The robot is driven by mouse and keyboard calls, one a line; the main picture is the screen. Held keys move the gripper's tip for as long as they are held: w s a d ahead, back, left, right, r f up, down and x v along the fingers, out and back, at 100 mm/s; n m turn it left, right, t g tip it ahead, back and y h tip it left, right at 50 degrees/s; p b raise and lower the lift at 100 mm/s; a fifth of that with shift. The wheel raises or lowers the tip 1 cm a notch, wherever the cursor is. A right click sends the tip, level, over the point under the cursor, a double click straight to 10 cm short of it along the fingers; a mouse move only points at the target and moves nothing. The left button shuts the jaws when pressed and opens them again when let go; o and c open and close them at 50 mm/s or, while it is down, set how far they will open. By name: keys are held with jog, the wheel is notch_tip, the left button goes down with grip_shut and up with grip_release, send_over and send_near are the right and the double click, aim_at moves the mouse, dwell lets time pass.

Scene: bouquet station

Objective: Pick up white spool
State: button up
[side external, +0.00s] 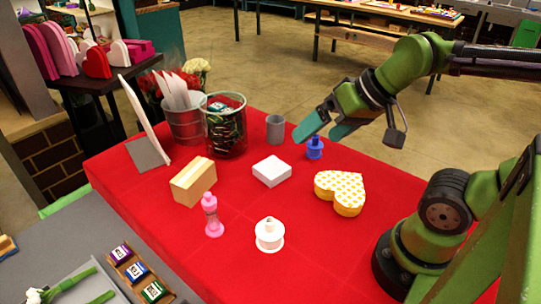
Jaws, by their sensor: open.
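The white spool (269,234) stands upright near the front middle of the red table. It has a wide round base and a small knob on top, and nothing covers it. My gripper (323,132) is open and empty, with teal fingers. It is in the air above the far right part of the table, near a blue spool (314,148) in the picture. The white spool is well below and to the left of it in the picture, clear of the fingers.
A yellow dotted heart box (340,191), a white box (272,171), a cardboard box (194,181), a grey cup (275,129) and a wire basket (226,126) stand further back. The red cloth (330,255) right of the spool is clear.

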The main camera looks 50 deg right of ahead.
jog(key=n+g+h, duration=0.1)
jog(key=n+g, duration=0.4)
jog(key=g, duration=0.2)
send_over(270, 221)
notch_tip(270, 221, down, 6)
jog(key=h, duration=0.1)
jog(key=f, duration=1.1)
jog(key=shift+w+a+f, duration=0.2)
jog(key=shift+w+a, duration=0.05)
jog(key=shift+a, duration=0.15)
jog(key=f, duration=0.4)
jog(key=shift+s+d+f, duration=0.1)
jog(key=shift+s+d, duration=0.15)
jog(key=shift+d, duration=0.15)
jog(key=shift+f, duration=0.55)
jog(key=c, duration=1.2)
jog(key=shift+o, duration=0.2)
jog(key=shift+r, duration=0.1)
